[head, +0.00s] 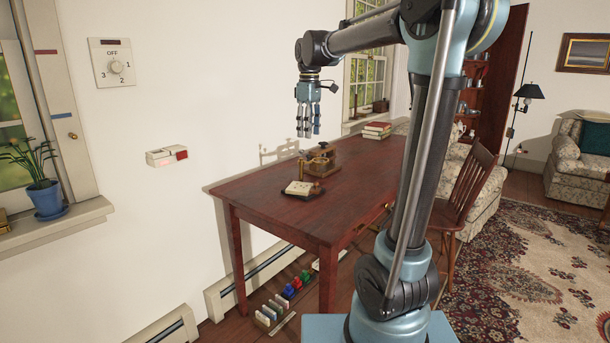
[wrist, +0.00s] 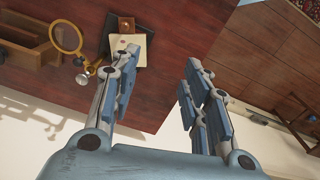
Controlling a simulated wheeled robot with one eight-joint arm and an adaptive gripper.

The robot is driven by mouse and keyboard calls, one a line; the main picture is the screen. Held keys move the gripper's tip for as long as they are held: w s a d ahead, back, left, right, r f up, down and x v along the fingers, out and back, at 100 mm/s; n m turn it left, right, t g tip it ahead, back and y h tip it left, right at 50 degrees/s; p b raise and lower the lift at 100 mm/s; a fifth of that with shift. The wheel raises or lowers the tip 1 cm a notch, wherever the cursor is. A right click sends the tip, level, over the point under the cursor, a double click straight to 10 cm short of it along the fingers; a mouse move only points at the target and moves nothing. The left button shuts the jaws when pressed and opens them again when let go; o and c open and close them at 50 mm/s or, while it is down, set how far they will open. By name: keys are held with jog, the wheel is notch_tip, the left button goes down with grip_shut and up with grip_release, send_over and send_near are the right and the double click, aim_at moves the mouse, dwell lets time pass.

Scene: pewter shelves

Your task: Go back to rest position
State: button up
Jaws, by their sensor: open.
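My gripper (head: 308,122) hangs from my arm with its fingers pointing down, above the dark red wooden table (head: 270,206). It is open and empty, well clear of the things on the table. In the wrist view the fingers of my gripper (wrist: 160,95) stand apart with nothing between them. Below them show the table top (wrist: 190,30) and its edge.
On the table are a small tray with papers (head: 300,188), a wooden box (head: 322,162) and books (head: 377,130). A chair (head: 468,190) stands to the right. A potted plant (head: 47,198) sits on the left windowsill. Small coloured items (head: 288,291) lie on the floor.

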jog(key=s+d+f+m+t, duration=0.1)
jog(key=s+d+f+m, duration=0.2)
jog(key=s+d+f, duration=0.4)
jog(key=s+d+f+m, duration=0.3)
jog(key=s+d, duration=0.2)
jog(key=s, duration=0.3)
jog(key=s+d+f+m, duration=0.3)
jog(key=s+f, duration=0.4)
jog(key=f, duration=0.2)
jog(key=s+d+f+m+t, duration=0.1)
jog(key=s+d+f+m, duration=0.2)
jog(key=s+f, duration=0.4)
jog(key=shift+s+f, duration=0.35)
jog(key=shift+f, duration=0.55)
jog(key=shift+w+f, duration=0.2)
jog(key=shift+w, duration=0.25)
